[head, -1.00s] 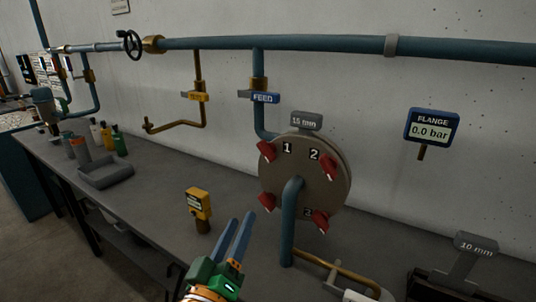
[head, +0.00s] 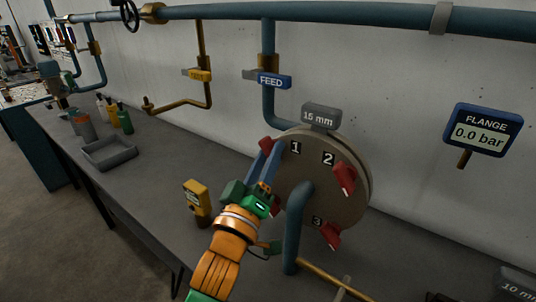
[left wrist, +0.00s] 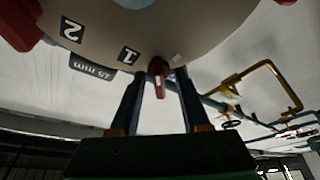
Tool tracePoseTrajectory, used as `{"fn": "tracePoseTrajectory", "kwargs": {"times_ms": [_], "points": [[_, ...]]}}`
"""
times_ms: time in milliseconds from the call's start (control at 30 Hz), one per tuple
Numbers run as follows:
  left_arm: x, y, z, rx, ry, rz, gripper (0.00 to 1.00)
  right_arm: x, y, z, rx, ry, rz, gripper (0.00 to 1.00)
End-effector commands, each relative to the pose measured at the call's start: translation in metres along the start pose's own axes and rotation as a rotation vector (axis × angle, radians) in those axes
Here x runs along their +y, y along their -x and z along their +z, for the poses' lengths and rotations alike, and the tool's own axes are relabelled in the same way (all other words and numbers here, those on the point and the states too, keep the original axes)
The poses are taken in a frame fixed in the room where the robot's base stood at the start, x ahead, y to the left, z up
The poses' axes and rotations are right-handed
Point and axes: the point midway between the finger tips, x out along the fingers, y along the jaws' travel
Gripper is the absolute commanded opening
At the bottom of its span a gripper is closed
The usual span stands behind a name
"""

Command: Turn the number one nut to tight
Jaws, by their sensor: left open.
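The round flange (head: 345,195) stands upright on the bench with red nuts around its face. The number one nut (head: 265,143) is at its upper left beside the label 1; my gripper partly covers it. In the left wrist view the red nut (left wrist: 158,70) by the label 1 shows between my fingertips. My left gripper (head: 270,155) is open, with a blue finger on either side of that nut; contact is not clear. The number two nut (head: 344,178) and number three nut (head: 331,235) are to the right. My right gripper is out of view.
A blue pipe (head: 293,240) rises in front of the flange. The FLANGE gauge (head: 482,132) reads 0.0 bar. A yellow device (head: 196,198) stands left of my arm. A grey tray (head: 108,153) and bottles are farther left. The 15 mm sign (head: 320,116) tops the flange.

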Motion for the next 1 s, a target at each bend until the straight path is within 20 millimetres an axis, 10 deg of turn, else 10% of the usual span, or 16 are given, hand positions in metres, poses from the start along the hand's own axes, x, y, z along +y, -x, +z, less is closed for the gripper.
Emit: {"fn": "tracePoseTrajectory", "kwargs": {"times_ms": [100, 267, 1000], "points": [[-0.0002, 0.0004, 0.0002, 0.000, 0.000, 0.000, 0.41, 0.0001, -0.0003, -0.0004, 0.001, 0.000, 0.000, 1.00], [-0.0001, 0.0005, 0.0003, 0.000, 0.000, 0.000, 0.00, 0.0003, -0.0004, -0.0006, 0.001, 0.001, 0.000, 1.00], [-0.0026, 0.0002, -0.0007, 0.000, -0.241, 0.099, 0.00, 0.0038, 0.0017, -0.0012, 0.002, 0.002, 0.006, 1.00]]}}
